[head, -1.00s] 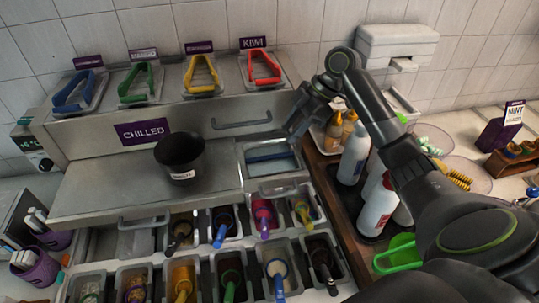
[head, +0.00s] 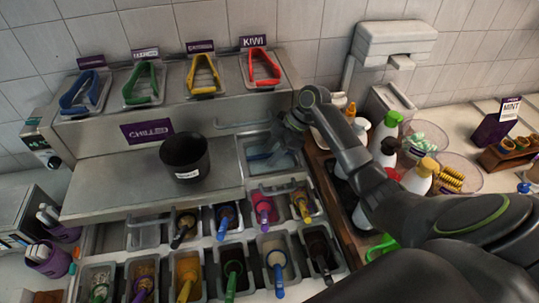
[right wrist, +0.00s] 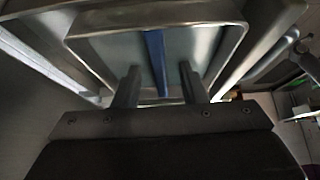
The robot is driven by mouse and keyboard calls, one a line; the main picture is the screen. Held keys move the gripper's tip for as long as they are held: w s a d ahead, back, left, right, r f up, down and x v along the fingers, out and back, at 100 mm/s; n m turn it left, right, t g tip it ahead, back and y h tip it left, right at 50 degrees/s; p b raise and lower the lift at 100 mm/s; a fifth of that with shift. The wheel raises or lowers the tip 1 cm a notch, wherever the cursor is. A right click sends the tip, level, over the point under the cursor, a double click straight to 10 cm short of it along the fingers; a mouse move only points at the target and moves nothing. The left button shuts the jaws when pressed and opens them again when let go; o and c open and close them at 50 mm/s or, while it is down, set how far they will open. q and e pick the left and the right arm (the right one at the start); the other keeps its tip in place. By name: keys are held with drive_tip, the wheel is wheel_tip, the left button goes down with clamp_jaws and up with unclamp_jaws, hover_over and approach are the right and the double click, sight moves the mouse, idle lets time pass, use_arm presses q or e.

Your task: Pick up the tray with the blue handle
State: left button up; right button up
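The tray with the blue handle (head: 253,141) sits in an opening at the right of the metal counter. It is a shallow metal tray with a blue bar across it. My right gripper (head: 277,147) is over the tray and partly covers it in the head view. In the right wrist view the blue handle (right wrist: 157,62) runs lengthwise between the two fingers of my open right gripper (right wrist: 159,76). The fingers stand apart on either side of the bar, and I see no contact with it. My left gripper is not in view.
A black cup (head: 184,158) stands left of the tray. Topping bins with coloured scoops (head: 277,265) fill the front. Squeeze bottles (head: 384,132) stand in a wooden holder at the right, under my arm. Coloured tongs (head: 203,75) lie on the back ledge.

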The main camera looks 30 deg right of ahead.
drive_tip(key=shift+c, duration=0.2)
clamp_jaws()
drive_tip(key=shift+w+r, duration=0.1)
drive_tip(key=shift+r, duration=0.05)
